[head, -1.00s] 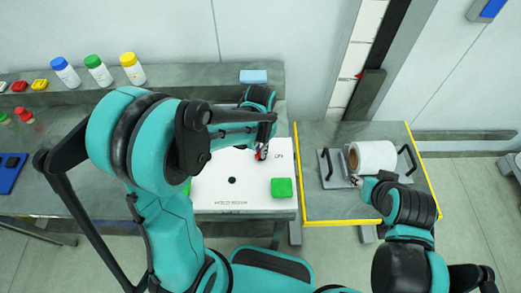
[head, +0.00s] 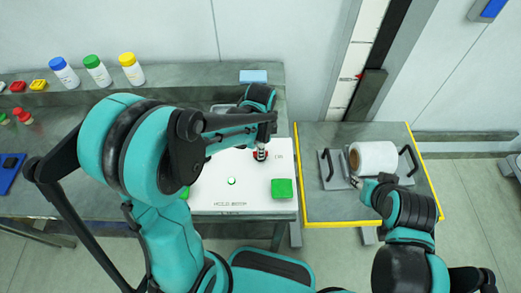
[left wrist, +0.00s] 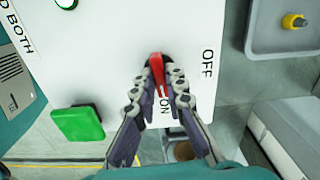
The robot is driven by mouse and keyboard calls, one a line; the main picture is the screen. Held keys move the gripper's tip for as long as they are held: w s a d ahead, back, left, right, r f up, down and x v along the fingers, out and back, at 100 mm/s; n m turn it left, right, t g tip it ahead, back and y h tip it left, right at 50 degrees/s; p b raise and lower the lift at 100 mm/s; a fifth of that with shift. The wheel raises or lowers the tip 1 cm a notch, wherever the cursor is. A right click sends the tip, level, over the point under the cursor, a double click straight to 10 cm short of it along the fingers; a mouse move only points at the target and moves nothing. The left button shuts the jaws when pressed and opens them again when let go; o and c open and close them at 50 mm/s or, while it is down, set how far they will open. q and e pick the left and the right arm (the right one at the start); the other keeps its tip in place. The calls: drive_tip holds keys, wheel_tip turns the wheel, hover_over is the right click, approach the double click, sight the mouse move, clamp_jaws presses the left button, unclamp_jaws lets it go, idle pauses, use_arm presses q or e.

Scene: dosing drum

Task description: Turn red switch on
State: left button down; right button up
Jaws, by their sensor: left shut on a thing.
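The red switch (left wrist: 157,66) is a red lever on a white panel (head: 210,194), between OFF and ON labels; in the left wrist view it points toward ON. My left gripper (left wrist: 161,92) is shut on it, a finger on each side. In the head view, my left gripper (head: 261,154) is at the panel's upper right and mostly hides the switch. A small round indicator (head: 231,181) on the panel glows green. My right gripper (head: 356,181) is by a white roll; its fingers are too small to judge.
A green block-like button (head: 282,188) is at the panel's lower right. The white roll (head: 373,157) lies on a handled tray on the yellow-edged table (head: 350,214) at right. Capped bottles (head: 98,71) stand at the back left.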

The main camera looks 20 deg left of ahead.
use_arm(q)
drive_tip(key=shift+m, duration=0.5)
drive_tip(key=c, duration=1.6)
unclamp_jaws()
drive_tip(key=shift+o, duration=0.2)
wheel_tip(320, 180, up, 12)
